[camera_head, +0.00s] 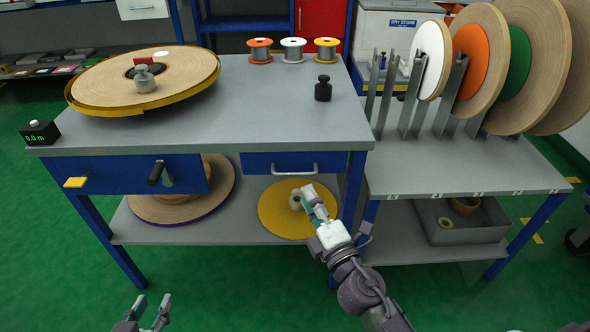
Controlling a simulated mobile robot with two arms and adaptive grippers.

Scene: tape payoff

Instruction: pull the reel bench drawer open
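The reel bench (265,112) has a grey top and blue legs. Its blue drawer (257,163) sits under the top at the right, with a silver bar handle (294,171) on its front. The drawer looks shut. My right gripper (308,192) is just below the handle, apart from it in the picture, in front of a yellow disc on the lower shelf. Its fingers are seen nearly edge-on, so their gap is unclear. My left gripper (145,304) is open and empty at the bottom left, away from the bench.
A large tape reel (190,68) with a weight lies on the bench top. A blue panel (115,178) with a dark knob is left of the drawer. The lower shelf (240,222) holds a yellow disc (273,205). A rack table (440,170) stands close at the right.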

